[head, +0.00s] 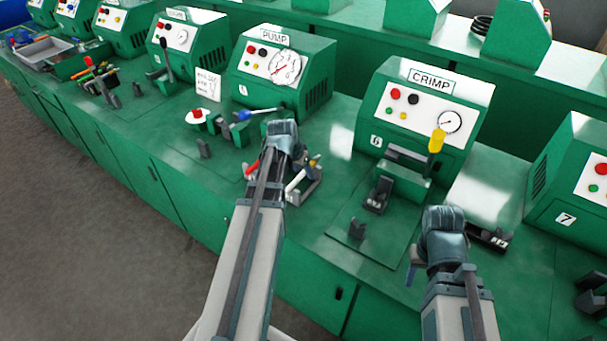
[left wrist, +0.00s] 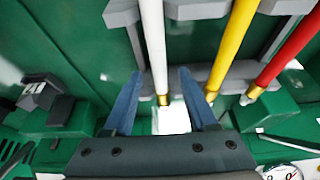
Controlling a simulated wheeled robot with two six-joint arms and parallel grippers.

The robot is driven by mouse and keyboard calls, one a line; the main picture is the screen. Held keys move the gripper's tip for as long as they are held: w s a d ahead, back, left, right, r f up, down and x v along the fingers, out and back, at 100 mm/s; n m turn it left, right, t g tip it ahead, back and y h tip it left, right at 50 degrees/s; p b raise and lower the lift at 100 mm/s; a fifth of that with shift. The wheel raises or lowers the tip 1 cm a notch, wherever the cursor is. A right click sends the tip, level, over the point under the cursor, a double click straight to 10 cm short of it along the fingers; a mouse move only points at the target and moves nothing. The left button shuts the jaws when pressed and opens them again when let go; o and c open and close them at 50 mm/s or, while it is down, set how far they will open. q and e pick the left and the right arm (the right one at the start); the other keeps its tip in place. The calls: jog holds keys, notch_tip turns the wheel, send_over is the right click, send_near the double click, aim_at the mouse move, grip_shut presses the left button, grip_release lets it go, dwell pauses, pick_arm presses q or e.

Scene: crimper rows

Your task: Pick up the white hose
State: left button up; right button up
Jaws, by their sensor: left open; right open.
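The white hose (left wrist: 152,40) lies in a grey rack (left wrist: 205,70) beside a yellow hose (left wrist: 232,45) and a red hose (left wrist: 285,50), each with a brass-coloured end. The white hose also shows in the head view (head: 299,179), partly behind my left arm. My left gripper (left wrist: 160,78) is open above the rack. In the left wrist view the white hose runs between its two blue fingers, with a gap on either side; I cannot tell the height between them. In the head view my right gripper (head: 414,262) is over the bench's front right, largely hidden by its wrist, and holds nothing visible.
The pump machine (head: 282,70) stands behind my left gripper. A blue-handled lever (head: 258,114) and a red-topped button (head: 197,115) are close by.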

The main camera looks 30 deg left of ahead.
pick_arm(q)
jog(key=shift+f, duration=0.2)
dwell(0.3)
grip_shut()
